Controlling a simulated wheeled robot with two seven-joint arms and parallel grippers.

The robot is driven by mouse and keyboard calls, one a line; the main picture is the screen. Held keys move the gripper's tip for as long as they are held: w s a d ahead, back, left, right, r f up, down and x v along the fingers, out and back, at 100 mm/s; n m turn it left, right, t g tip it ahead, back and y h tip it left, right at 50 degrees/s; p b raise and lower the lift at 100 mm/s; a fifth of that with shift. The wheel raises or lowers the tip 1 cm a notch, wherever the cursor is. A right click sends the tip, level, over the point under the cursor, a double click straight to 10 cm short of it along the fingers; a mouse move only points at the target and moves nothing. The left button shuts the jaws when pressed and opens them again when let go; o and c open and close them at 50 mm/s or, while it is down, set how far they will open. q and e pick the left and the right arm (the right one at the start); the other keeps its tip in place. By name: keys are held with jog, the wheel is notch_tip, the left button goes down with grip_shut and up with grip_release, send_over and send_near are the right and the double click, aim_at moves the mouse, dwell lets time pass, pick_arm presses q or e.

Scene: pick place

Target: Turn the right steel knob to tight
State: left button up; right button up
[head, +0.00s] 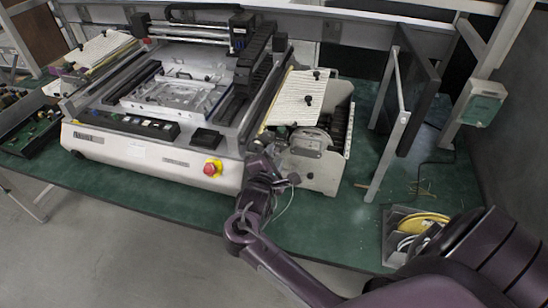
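My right arm comes in from the lower right, and its dark purple gripper (264,160) is at the front right corner of the white machine (130,150). It is beside the steel feeder unit (310,165) on the machine's right. The fingers are small, dark and partly hidden by the wrist, so I cannot tell whether they are open or hold anything. A round steel part (308,140) shows on the feeder unit, just right of the gripper. I cannot make out for certain which part is the right steel knob; it may be hidden behind the gripper. My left gripper is not in view.
A monitor on a stand (398,110) and a bin with yellow cable (420,222) stand right. The green tabletop (330,222) in front is mostly clear.

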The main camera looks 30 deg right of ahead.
grip_shut()
jog(key=shift+s+m+p, duration=0.1)
jog(key=shift+m+p, duration=0.8)
jog(key=shift+p, duration=0.1)
jog(key=shift+d+m+t+y+p, duration=0.1)
jog(key=shift+m+t+y+p, duration=0.2)
jog(key=shift+m+t+p, duration=0.55)
jog(key=m, duration=0.3)
jog(key=shift+s+f, duration=0.1)
jog(key=shift+f, duration=0.1)
jog(key=shift+f+m+t+b, duration=0.1)
jog(key=shift+m+t+b, duration=0.4)
jog(key=shift+m, duration=1.35)
jog(key=shift+t+y, duration=0.25)
jog(key=shift+y, duration=0.05)
